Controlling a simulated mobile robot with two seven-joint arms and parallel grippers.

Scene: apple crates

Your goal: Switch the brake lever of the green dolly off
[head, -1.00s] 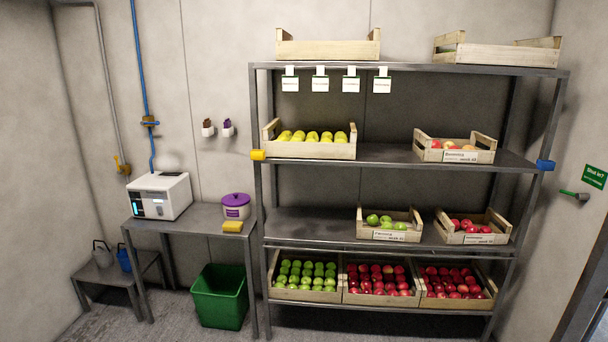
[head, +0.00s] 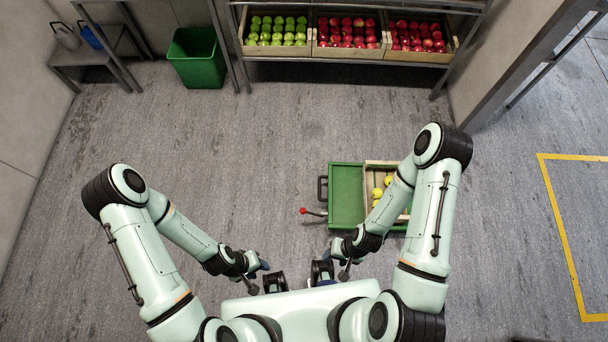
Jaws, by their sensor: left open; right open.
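The green dolly (head: 346,196) stands on the floor in front of me, right of centre, partly hidden by my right arm. Its brake lever (head: 313,212) has a red knob and sticks out from the dolly's left side. A black handle is on the same side, above the lever. A wooden crate (head: 383,166) with yellow apples (head: 377,193) sits on the right part of the dolly. My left gripper (head: 258,277) is open and empty, left of and below the lever. My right gripper (head: 340,270) is open and empty, below the lever and near the dolly's lower edge.
A shelf at the back holds crates of green apples (head: 277,31) and red apples (head: 347,33). A green bin (head: 196,57) stands left of it. Yellow tape (head: 562,225) marks the floor at right. The floor left of the dolly is clear.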

